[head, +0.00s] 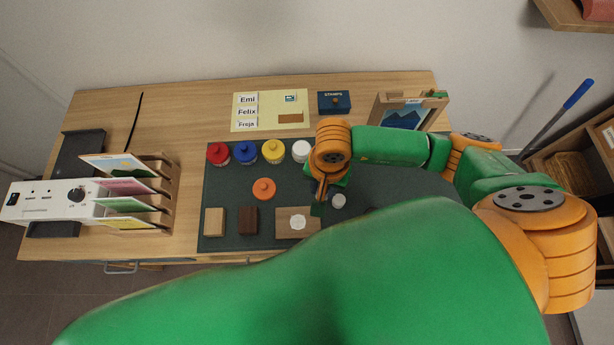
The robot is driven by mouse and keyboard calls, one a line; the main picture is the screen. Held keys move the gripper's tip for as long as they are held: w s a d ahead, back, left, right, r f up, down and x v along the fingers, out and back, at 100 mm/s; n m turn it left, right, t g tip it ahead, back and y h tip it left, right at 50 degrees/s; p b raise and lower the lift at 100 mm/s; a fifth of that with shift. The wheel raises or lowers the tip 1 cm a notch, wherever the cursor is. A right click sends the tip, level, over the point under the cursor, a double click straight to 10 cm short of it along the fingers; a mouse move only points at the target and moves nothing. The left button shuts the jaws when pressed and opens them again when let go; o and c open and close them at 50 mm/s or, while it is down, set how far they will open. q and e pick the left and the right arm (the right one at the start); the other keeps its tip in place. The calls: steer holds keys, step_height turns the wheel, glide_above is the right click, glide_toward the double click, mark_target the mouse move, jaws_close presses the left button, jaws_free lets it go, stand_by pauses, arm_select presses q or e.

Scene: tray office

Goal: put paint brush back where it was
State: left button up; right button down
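I cannot make out a paint brush in the head view. My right gripper (320,192) points down over the dark green mat (226,192), near the wooden block with a white disc (284,226) and a small white round piece (338,201). Its fingers are small and partly covered by its own wrist, so I cannot tell whether they are open or hold anything. Red (218,154), blue (245,152), yellow (273,151) and white (300,151) paint pots stand in a row at the mat's back edge. An orange pot (263,189) stands in front of them. My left gripper is not in view.
A light block (214,222) and a dark block (248,221) lie at the mat's front left. A card rack (163,188) stands left of the mat. Behind are a name sheet (270,110), a blue stamps box (334,102) and a framed picture (401,115). My arm hides the front right.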

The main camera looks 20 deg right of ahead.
steer(key=w+f+b, duration=0.2)
steer(key=w+a+f+b, duration=0.1)
steer(key=w+f+b, duration=0.4)
steer(key=w+f, duration=0.1)
steer(key=shift+a, duration=0.25)
step_height(320, 180, down, 3)
steer(key=shift+d+r+b, duration=0.1)
steer(key=shift+b, duration=1.15)
steer(key=shift+r, duration=0.15)
steer(key=shift+w+f, duration=0.1)
steer(key=shift+f, duration=0.1)
steer(key=c, duration=0.6)
jaws_free()
steer(key=shift+r, duration=0.1)
steer(key=shift+r+p, duration=0.25)
steer(key=shift+p, duration=0.05)
steer(key=shift+d+r+b, duration=0.1)
steer(key=shift+r+b, duration=0.5)
steer(key=shift+r, duration=5.25)
